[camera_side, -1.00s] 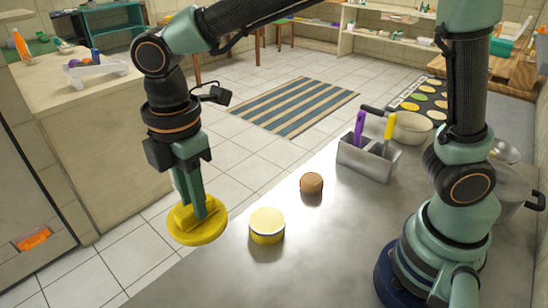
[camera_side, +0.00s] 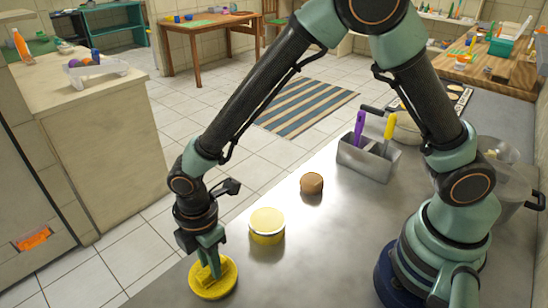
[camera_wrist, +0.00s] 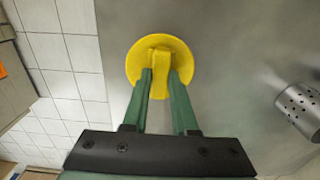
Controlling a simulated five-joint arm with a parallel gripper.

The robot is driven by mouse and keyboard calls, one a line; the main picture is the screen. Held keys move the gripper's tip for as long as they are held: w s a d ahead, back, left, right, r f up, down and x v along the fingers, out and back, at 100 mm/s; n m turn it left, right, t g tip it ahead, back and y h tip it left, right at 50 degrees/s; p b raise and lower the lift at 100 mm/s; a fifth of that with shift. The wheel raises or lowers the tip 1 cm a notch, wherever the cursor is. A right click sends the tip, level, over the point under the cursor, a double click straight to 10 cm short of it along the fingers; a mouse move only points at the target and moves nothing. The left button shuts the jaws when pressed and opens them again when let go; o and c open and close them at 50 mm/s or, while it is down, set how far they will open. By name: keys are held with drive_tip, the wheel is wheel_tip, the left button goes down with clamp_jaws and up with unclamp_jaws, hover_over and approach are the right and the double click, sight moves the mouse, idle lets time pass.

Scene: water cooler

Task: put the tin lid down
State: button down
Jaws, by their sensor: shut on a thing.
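The tin lid (camera_side: 201,289) is a yellow disc with a raised grip bar across its top. My gripper (camera_side: 214,270) is shut on that bar from above. The lid is level, low over the metal counter near its left edge. I cannot tell whether its underside touches the counter. In the wrist view the lid (camera_wrist: 137,62) lies under my gripper (camera_wrist: 161,72), its bar between the two green fingers. A round yellow tin (camera_side: 267,231) with a pale top stands behind the lid and to its right, apart from it.
A small brown round object (camera_side: 312,184) stands beyond the tin. A metal utensil holder (camera_side: 367,163) with purple and yellow handles is farther back. The counter (camera_side: 310,255) is bare right of the lid. A perforated metal cylinder (camera_wrist: 300,108) shows at right in the wrist view.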

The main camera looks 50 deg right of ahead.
drive_tip(key=shift+f, duration=0.35)
drive_tip(key=c, duration=0.7)
unclamp_jaws()
drive_tip(key=shift+r, duration=0.1)
wheel_tip(320, 180, up, 12)
drive_tip(key=s+d+r+m+t, duration=0.1)
drive_tip(key=d+r+m+t, duration=0.1)
drive_tip(key=d+m, duration=0.4)
drive_tip(key=s+d+r+m+t, duration=0.1)
drive_tip(key=d+r+m, duration=0.4)
drive_tip(key=d, duration=0.5)
drive_tip(key=s+d+r+m+t, duration=0.1)
drive_tip(key=d+r+m+t, duration=0.1)
drive_tip(key=d+m, duration=0.5)
drive_tip(key=shift+s+d+r+t, duration=0.3)
drive_tip(key=shift+d+r, duration=0.45)
drive_tip(key=shift+d, duration=0.25)
